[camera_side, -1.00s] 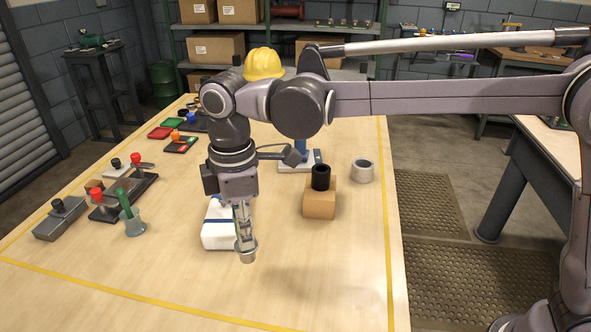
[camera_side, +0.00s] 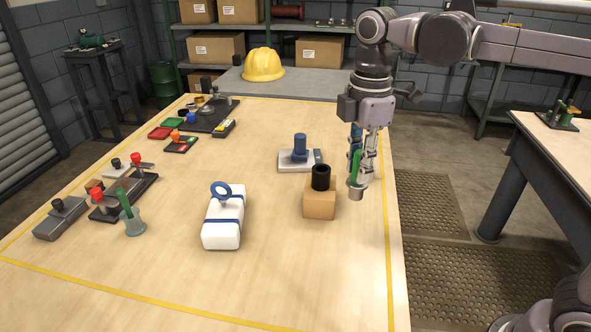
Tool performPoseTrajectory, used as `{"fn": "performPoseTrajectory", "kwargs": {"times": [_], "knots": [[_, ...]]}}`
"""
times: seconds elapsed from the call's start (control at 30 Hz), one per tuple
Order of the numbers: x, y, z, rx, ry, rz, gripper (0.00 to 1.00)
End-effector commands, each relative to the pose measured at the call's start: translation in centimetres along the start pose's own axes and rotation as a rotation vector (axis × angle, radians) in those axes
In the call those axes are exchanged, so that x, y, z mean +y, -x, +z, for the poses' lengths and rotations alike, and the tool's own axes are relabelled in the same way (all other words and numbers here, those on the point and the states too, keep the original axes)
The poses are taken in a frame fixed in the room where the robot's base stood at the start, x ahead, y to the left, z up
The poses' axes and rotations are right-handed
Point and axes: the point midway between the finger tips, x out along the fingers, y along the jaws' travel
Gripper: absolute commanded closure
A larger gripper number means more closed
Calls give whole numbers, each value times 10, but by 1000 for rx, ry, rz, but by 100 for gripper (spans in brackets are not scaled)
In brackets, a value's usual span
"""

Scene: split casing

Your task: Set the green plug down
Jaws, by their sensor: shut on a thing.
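My gripper (camera_side: 362,158) is at the right part of the table, just right of a tan block. It is shut on a plug with a green upper part (camera_side: 355,166) and a silver-grey lower end (camera_side: 356,191). The plug hangs upright, its lower end close to the table's right edge in the picture. I cannot tell whether it touches anything below. The pale ring that stood at this spot is largely hidden behind the gripper and plug.
The tan block (camera_side: 319,204) carries a black cylinder (camera_side: 321,177). A white box (camera_side: 222,232) with blue bands has a blue ring on top. A green-handled piece (camera_side: 134,226) stands at left. The front of the table (camera_side: 290,275) is clear.

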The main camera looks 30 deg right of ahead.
Motion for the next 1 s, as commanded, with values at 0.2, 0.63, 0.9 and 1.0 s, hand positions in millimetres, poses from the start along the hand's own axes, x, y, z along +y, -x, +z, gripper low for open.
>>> {"fn": "performPoseTrajectory", "kwargs": {"times": [0.2,0.63,0.9,1.0], "knots": [[-27,-4,70,0,-29,0,100],[-52,-20,97,1,-34,0,100],[-56,-51,44,0,-31,0,100],[-57,-62,25,0,-32,0,100]]}}
